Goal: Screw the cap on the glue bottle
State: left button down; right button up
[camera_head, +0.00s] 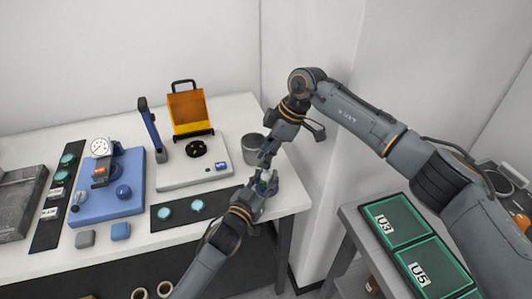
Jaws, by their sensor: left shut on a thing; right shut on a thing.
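The glue bottle (265,178), small and pale, is near the right end of the white bench, largely covered by my grippers. My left gripper (263,187) comes from below and is shut around the bottle. My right gripper (266,163) comes down from above and is shut at the top of the bottle, where the cap is. The cap is hidden between its fingers, so I cannot tell how it sits on the neck.
A grey cylindrical cup (253,148) stands close behind my grippers. A white instrument base (193,172) with an orange hooded box (188,110) is to the left, then a blue gauge stand (110,205). Green-lined trays (402,222) are on a lower table at right.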

jog(key=shift+f, duration=0.6)
dwell(0.3)
jog(key=shift+d+m+t, duration=0.1)
jog(key=shift+m+t, duration=0.2)
jog(key=shift+m, duration=0.4)
jog(key=m, duration=0.1)
jog(key=m+t, duration=0.1)
jog(key=m, duration=0.1)
jog(key=shift+s+a+m+h, duration=0.1)
jog(key=shift+a+m+h, duration=0.1)
jog(key=shift+m+h, duration=0.1)
jog(key=shift+d+r+m+t, duration=0.1)
jog(key=shift+m+t, duration=0.5)
jog(key=shift+m, duration=0.3)
jog(key=shift+w, duration=0.2)
jog(key=o, duration=0.7)
jog(key=shift+c, duration=0.2)
